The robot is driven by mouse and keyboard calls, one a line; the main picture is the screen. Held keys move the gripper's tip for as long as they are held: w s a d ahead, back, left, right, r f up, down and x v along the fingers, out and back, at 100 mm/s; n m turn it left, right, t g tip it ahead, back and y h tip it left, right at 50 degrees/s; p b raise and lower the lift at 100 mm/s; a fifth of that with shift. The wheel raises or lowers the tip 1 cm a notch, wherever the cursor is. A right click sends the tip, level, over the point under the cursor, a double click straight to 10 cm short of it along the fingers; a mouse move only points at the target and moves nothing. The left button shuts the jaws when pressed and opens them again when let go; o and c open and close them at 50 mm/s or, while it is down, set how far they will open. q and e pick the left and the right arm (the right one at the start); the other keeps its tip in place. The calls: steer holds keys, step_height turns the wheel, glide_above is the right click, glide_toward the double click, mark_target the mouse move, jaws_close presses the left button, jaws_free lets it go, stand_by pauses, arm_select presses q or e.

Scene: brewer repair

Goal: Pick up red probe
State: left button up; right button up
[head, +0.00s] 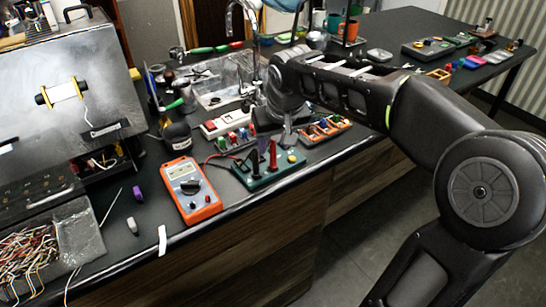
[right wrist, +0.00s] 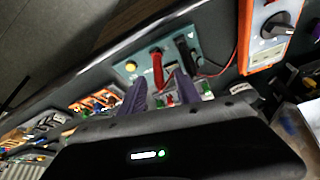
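The red probe (head: 272,154) stands upright in a green board (head: 262,178) near the bench's front edge. A black probe (head: 253,164) stands just left of it. In the right wrist view the red probe (right wrist: 157,68) shows beyond and between the fingertips of my right gripper (right wrist: 159,82), with the black probe (right wrist: 188,52) to its right. The right gripper (head: 287,134) is open and appears empty, just behind and above the red probe in the head view. Contact with the probe cannot be made out. My left gripper is not in view.
An orange multimeter (head: 190,190) lies left of the board, with a red lead between them. A tray with orange-handled parts (head: 325,129) and a white power strip (head: 223,123) lie behind. A metal brewer (head: 70,90) stands at the left. The bench's front edge is close.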

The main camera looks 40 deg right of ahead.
mark_target(272, 152)
steer(key=shift+p+x, duration=0.45)
steer(key=shift+x, duration=2.15)
steer(key=shift+d+r, duration=0.1)
jaws_close()
